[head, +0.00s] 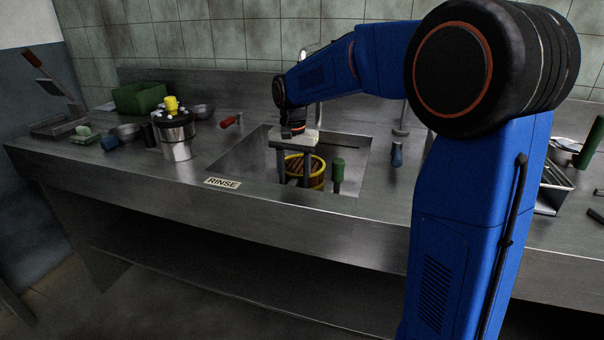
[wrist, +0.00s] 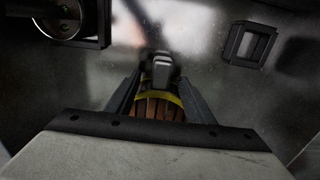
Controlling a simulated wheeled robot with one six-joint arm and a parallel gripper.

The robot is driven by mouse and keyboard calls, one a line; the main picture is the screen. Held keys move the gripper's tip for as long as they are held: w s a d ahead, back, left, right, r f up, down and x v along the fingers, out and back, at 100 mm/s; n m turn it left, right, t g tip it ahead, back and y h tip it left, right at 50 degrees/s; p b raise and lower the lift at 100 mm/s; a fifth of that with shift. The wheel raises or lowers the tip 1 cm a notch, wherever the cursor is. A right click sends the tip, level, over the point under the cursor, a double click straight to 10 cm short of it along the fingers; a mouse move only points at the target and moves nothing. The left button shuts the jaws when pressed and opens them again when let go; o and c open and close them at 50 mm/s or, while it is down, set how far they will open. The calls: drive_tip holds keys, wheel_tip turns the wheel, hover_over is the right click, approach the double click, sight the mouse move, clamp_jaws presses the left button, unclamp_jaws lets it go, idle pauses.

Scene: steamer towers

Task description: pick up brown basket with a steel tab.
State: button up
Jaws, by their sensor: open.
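A brown slatted basket (head: 316,181) with a yellow band sits in the sink labelled RINSE in the head view. In the wrist view the brown basket (wrist: 150,109) shows its slats and yellow band, with a grey steel tab (wrist: 163,68) at its far side. My gripper (head: 294,180) is open and points down into the sink, its fingers in front of and beside the basket. In the wrist view the fingers of my gripper (wrist: 158,88) stand left and right of the basket and tab. Whether they touch it I cannot tell. The basket's lower part is hidden.
A green-handled item (head: 338,171) stands just right of the basket in the sink. A steel pot (head: 178,139) with a yellow knob, a red-handled tool (head: 231,121) and a green box (head: 139,97) are on the left counter. A blue-handled item (head: 396,155) stands right of the sink.

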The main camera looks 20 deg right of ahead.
drive_tip(key=shift+f, duration=0.95)
clamp_jaws()
drive_tip(key=shift+r, duration=0.15)
